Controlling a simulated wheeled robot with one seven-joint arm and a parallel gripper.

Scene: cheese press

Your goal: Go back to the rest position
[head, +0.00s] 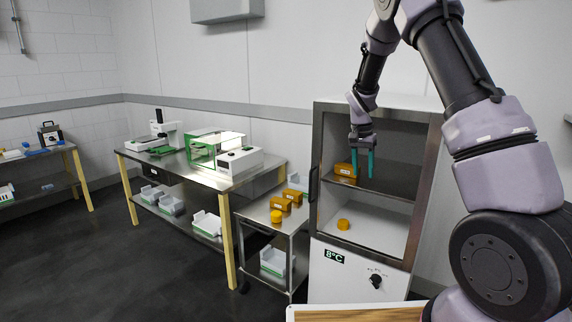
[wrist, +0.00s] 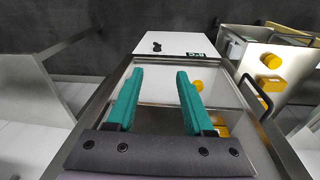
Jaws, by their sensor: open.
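My gripper (head: 363,176) has two teal fingers spread apart with nothing between them. In the head view it hangs fingers down in front of the upper part of the cold cabinet (head: 326,255). An orange block (head: 344,170) on the cabinet's upper shelf shows just left of the fingers; I cannot tell how near they are in depth. A round orange piece (head: 343,224) lies in the lower compartment. In the wrist view the open fingers (wrist: 158,72) show over the cabinet front, with orange pieces to their right.
A steel cart (head: 257,212) with orange blocks and a round orange piece stands left of the cabinet. Beyond it is a workbench (head: 200,174) with equipment. A wooden surface (head: 355,314) lies at the bottom edge. The dark floor (head: 90,265) at left is clear.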

